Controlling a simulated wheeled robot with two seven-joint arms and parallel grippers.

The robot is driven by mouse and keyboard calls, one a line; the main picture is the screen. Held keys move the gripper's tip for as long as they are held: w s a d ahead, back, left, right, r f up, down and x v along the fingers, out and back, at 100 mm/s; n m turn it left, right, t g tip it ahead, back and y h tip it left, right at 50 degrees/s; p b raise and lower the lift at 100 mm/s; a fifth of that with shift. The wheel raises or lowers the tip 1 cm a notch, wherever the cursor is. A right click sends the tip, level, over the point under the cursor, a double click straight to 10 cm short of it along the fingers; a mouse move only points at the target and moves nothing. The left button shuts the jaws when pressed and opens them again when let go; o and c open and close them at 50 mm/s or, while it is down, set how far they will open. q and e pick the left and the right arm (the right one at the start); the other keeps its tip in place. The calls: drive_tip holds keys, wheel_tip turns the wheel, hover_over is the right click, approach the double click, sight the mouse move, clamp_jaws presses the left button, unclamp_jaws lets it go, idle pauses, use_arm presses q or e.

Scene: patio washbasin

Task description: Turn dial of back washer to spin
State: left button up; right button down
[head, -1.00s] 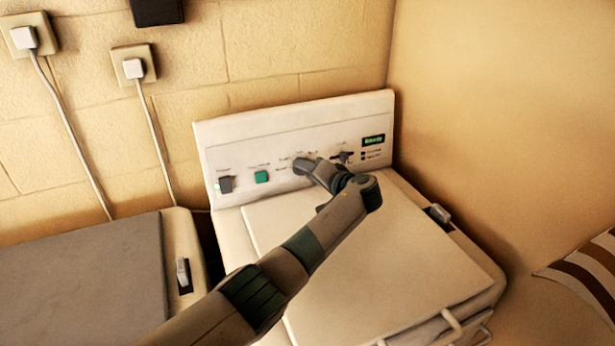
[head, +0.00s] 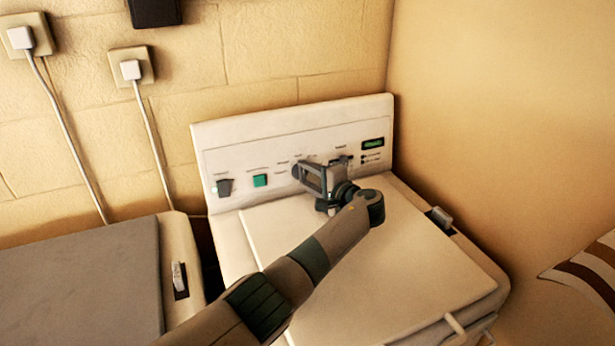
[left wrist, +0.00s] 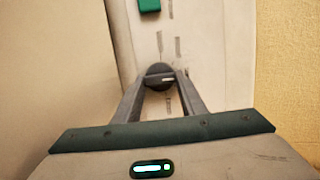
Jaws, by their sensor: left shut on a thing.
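The back washer (head: 375,250) stands against the wall, with an upright white control panel (head: 285,122) behind its closed lid. My left gripper (head: 302,172) reaches across the lid to the middle of this panel. In the left wrist view its fingers (left wrist: 160,82) are shut on a round dark dial (left wrist: 160,70), one finger on each side of the raised grip bar. A light mark shows on the bar. In the head view the gripper hides most of this dial, and the setting it points to cannot be read. My right gripper is not in view.
A dark switch (head: 224,187) and a green button (head: 260,180) sit left of the gripper on the panel. A small green display (head: 373,143) is at its right. Another washer (head: 80,280) stands at the left. A wall closes the right side.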

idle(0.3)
use_arm(q)
drive_tip(key=o, duration=1.1)
drive_tip(key=shift+c, duration=0.2)
